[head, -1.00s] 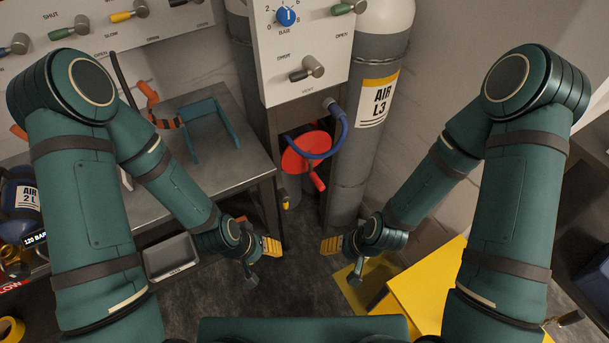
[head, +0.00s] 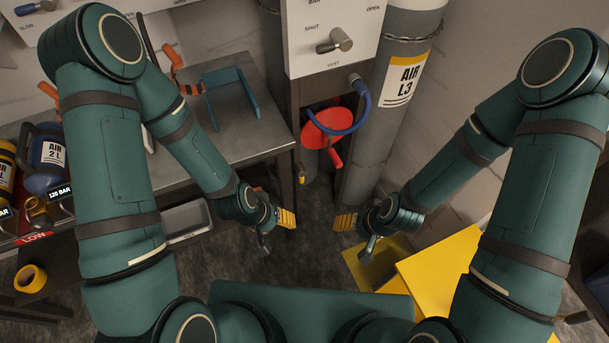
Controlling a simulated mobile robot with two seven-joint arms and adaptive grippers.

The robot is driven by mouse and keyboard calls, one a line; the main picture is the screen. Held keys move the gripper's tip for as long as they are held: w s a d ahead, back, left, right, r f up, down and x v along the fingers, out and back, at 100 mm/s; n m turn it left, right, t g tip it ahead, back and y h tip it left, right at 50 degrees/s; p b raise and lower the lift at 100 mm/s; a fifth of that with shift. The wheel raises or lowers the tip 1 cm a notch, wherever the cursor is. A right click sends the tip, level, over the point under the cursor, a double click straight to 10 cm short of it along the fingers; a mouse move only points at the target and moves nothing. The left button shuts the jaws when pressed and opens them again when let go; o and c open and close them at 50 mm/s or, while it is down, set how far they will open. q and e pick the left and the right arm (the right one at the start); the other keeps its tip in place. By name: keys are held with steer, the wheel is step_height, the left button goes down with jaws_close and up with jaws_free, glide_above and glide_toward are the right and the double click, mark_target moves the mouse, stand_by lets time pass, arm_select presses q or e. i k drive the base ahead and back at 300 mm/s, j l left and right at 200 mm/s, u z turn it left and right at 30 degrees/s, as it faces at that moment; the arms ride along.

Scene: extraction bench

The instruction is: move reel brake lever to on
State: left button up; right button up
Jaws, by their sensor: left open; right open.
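The hose reel is a red disc (head: 327,128) low under the white panel, with a blue hose (head: 362,100) curving down to it from a fitting. A red handle (head: 335,158) sticks out below the disc. A small yellow piece (head: 301,174) shows at its lower left by the bench leg; I cannot tell whether it is the brake lever. No ON marking is readable there. My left gripper (head: 277,231) is open and empty, below and left of the reel. My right gripper (head: 355,234) is open and empty, below and right of it. Both are apart from the reel.
A metal bench (head: 245,125) with a teal bracket (head: 231,94) stands left of the reel. A grey cylinder marked AIR L3 (head: 392,125) stands right of it. A yellow box (head: 445,275) is at lower right. The floor between my grippers is clear.

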mark_target(299, 169)
steer(key=j+z, duration=0.25)
steer(key=z, duration=0.2)
steer(key=j+z, duration=0.25)
steer(key=z, duration=0.2)
steer(key=j+z, duration=0.25)
steer(key=z, duration=0.15)
